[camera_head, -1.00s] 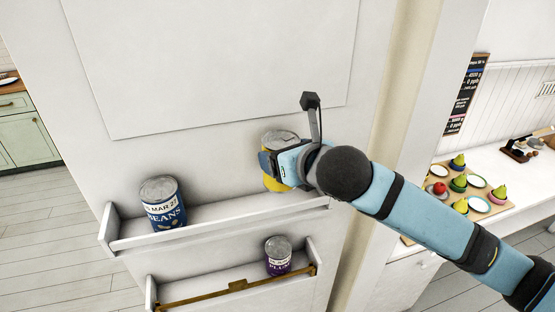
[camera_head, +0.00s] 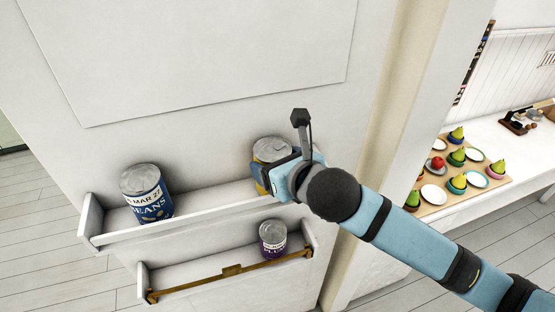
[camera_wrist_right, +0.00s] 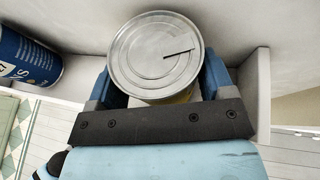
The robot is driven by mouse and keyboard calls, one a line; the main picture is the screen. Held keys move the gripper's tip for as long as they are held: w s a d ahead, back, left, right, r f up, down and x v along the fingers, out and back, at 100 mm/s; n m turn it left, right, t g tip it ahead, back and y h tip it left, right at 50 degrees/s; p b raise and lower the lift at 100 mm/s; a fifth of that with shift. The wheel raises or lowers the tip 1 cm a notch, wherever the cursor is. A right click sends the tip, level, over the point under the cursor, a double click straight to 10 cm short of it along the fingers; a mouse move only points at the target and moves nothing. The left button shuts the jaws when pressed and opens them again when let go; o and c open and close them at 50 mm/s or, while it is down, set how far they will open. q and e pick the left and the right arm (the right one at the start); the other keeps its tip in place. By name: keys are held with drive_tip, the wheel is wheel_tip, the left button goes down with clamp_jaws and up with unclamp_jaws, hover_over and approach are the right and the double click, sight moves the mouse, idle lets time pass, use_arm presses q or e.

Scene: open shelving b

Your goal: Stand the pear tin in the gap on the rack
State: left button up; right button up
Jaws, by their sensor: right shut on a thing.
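The pear tin, yellow with a grey metal lid (camera_head: 271,150), is held upright by my right gripper (camera_head: 270,172) at the right part of the upper rack shelf (camera_head: 190,222). In the right wrist view its round lid (camera_wrist_right: 155,55) sits between the two blue fingers (camera_wrist_right: 160,85), which are shut on its sides. The arm and gripper hide the tin's right side and base, so I cannot tell whether it touches the shelf. A blue beans tin (camera_head: 147,196) stands at the shelf's left end, with a wide space between the tins. My left gripper is not in view.
A smaller purple tin (camera_head: 272,239) stands on the lower shelf (camera_head: 180,278), behind a brass rail (camera_head: 230,270). The upper shelf's right end wall (camera_wrist_right: 257,90) is close beside the right finger. A counter at right holds a fruit board (camera_head: 450,195).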

drive_tip(key=shift+s+f, duration=0.1)
drive_tip(key=shift+s, duration=0.05)
drive_tip(key=o, duration=1.4)
drive_tip(key=shift+w+f, duration=0.1)
drive_tip(key=shift+w, duration=0.1)
drive_tip(key=shift+s+r, duration=0.1)
drive_tip(key=shift+r, duration=0.2)
use_arm(q)
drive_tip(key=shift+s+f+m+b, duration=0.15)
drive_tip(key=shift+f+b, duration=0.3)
drive_tip(key=shift+b, duration=0.15)
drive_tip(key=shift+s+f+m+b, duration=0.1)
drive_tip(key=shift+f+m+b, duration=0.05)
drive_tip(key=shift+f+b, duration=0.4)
use_arm(e)
drive_tip(key=v, duration=1.2)
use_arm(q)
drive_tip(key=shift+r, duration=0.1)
use_arm(e)
drive_tip(key=shift+f, duration=0.1)
